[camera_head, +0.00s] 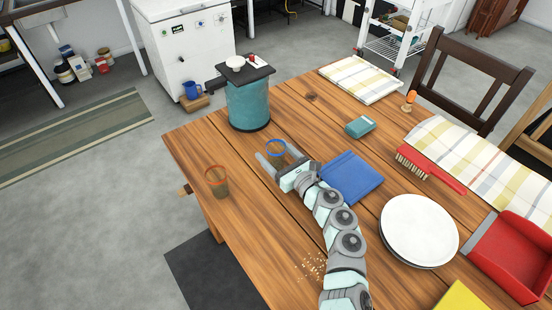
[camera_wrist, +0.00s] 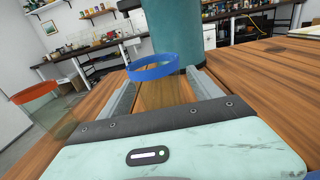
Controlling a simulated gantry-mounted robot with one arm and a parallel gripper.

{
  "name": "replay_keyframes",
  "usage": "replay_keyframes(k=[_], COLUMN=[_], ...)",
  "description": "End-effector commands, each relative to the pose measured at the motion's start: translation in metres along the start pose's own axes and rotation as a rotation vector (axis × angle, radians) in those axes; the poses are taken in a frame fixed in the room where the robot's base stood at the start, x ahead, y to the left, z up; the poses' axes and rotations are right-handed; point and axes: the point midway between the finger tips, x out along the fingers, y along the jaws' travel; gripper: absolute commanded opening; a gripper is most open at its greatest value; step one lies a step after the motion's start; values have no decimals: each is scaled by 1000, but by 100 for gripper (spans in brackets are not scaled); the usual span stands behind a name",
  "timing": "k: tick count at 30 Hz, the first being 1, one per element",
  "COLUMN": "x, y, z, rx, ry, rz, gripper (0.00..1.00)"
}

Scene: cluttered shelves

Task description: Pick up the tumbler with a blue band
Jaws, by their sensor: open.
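The tumbler with a blue band (camera_head: 276,152) stands upright on the wooden table, a see-through glass with a blue ring at its rim. In the wrist view the blue-banded tumbler (camera_wrist: 153,69) is between the two fingers, its lower part partly hidden by my gripper's body. My gripper (camera_head: 272,159) is open, low over the table, with a finger on each side of the tumbler. In the wrist view my gripper (camera_wrist: 156,92) shows a gap between the tumbler and the left finger; contact on the right is unclear.
Another tumbler with an orange-red band (camera_head: 217,181) stands to the left, near the table edge. A large teal canister (camera_head: 248,104) stands behind the blue-banded tumbler. A blue folded cloth (camera_head: 350,178) lies to the right, with white plates (camera_head: 419,230) further right.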

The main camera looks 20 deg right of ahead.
Motion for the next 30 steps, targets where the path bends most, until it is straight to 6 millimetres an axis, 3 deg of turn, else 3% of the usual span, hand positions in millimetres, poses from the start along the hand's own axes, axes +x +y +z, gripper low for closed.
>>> replay_keyframes(k=[4, 12, 30], x=[18, 21, 21], y=[0, 0, 1], z=[1, 0, 0], rx=[0, 0, 0], ry=[-4, 0, -1], rz=[0, 1, 1], gripper=[74, 74, 26])
